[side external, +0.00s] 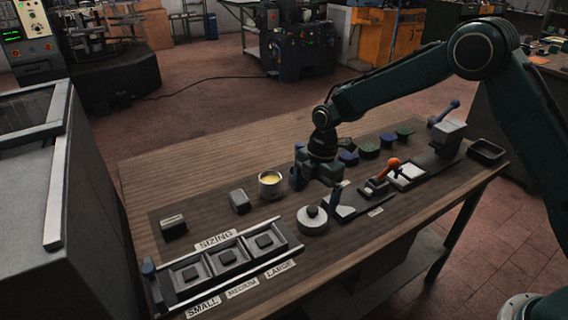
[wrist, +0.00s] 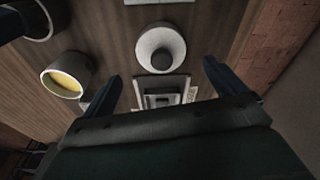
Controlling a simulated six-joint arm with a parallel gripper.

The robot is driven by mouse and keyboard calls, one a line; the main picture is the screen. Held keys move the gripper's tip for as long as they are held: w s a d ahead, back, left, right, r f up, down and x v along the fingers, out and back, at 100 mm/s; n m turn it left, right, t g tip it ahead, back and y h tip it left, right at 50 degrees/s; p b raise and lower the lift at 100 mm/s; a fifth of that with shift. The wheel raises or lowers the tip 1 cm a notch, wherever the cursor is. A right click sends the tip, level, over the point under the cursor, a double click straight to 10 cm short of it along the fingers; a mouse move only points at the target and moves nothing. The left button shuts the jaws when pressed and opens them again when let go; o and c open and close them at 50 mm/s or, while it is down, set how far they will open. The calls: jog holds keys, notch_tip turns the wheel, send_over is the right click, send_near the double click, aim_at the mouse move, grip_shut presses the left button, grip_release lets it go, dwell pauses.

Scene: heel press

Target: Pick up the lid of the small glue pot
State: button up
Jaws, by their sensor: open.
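The round pale lid with a dark knob on top (side external: 312,220) lies flat on the dark mat, in front of the pot. In the wrist view the lid (wrist: 160,48) is at top centre, just beyond the fingertips. The small glue pot (side external: 271,185) stands uncovered, with yellow glue inside; it also shows in the wrist view (wrist: 67,76) at left. My gripper (side external: 318,182) is above the bench, behind and slightly right of the lid. In the wrist view its two fingers (wrist: 158,82) are wide apart with nothing held, and they do not touch the lid.
A sizing tray (side external: 226,262) with three compartments lies front left. A grey block (side external: 239,201) is left of the pot. The bench's back left is clear.

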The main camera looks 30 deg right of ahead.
aim_at(313, 208)
jog(key=shift+f, duration=0.15)
jog(key=shift+s+a+f, duration=0.1)
jog(key=shift+a+f, duration=0.05)
jog(key=shift+f, duration=1.1)
jog(key=shift+s+a+f, duration=0.1)
jog(key=shift+f, duration=1.1)
jog(key=shift+c, duration=0.5)
jog(key=c, duration=0.7)
